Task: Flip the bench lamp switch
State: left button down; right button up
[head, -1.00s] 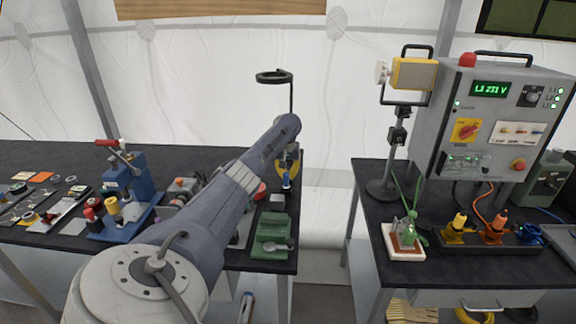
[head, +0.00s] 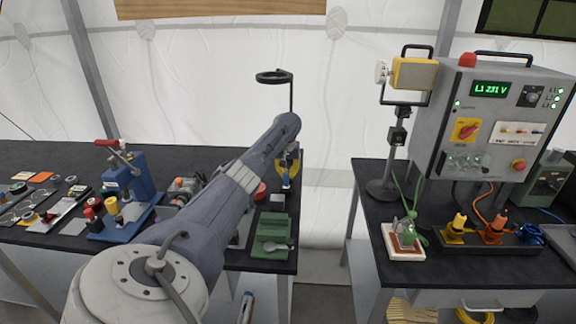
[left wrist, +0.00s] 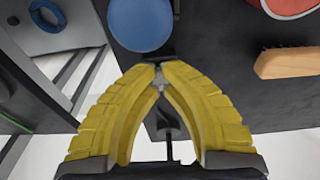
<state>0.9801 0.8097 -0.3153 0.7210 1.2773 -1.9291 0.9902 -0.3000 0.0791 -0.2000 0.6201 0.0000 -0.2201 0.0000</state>
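A lamp-like black ring (head: 274,76) on a thin post (head: 291,100) stands at the right end of the left bench; my left arm hides the foot of its post. A yellow box-shaped lamp (head: 414,74) stands on the right bench. I cannot make out a lamp switch clearly. My left gripper (head: 287,170) is low over the right end of the left bench. In the left wrist view its yellow fingers (left wrist: 159,72) meet at the tips, with a small grey shape between or behind them. A round blue thing (left wrist: 141,23) lies just beyond the tips. My right gripper is out of view.
A green holder (head: 271,238) stands near the left bench's front right corner. A blue press (head: 125,195) is farther left. In the wrist view a wooden brush (left wrist: 286,62) lies to the right. A gap separates the benches. The right bench carries a grey control box (head: 440,125).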

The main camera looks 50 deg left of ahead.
pick_arm(q)
jog(key=shift+r, duration=2.95)
